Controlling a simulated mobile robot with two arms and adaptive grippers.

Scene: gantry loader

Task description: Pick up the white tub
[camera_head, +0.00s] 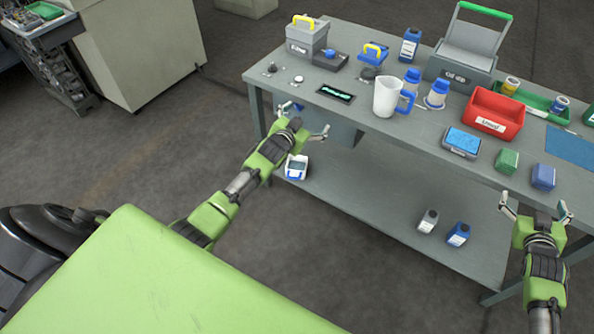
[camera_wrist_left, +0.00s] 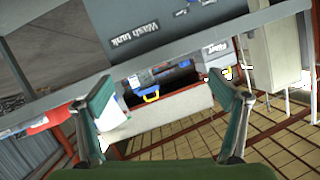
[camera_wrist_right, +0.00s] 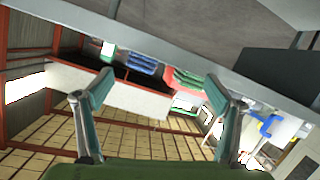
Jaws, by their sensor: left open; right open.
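I cannot tell which is the white tub of the task. My left gripper (camera_head: 303,120) is open and empty in front of the bench's left end, left of the tubs and jug. It also shows open in the left wrist view (camera_wrist_left: 165,115). My right gripper (camera_head: 536,203) is open and empty near the bench's front edge at the right. It shows open in the right wrist view (camera_wrist_right: 160,100).
The bench (camera_head: 425,125) also holds a red bin (camera_head: 493,112), a blue-topped box (camera_head: 461,142), a green block (camera_head: 506,161) and a blue block (camera_head: 543,177). A blue-and-white item (camera_head: 296,167) is below the left gripper. Two small bottles (camera_head: 428,221) (camera_head: 458,234) stand on the lower shelf.

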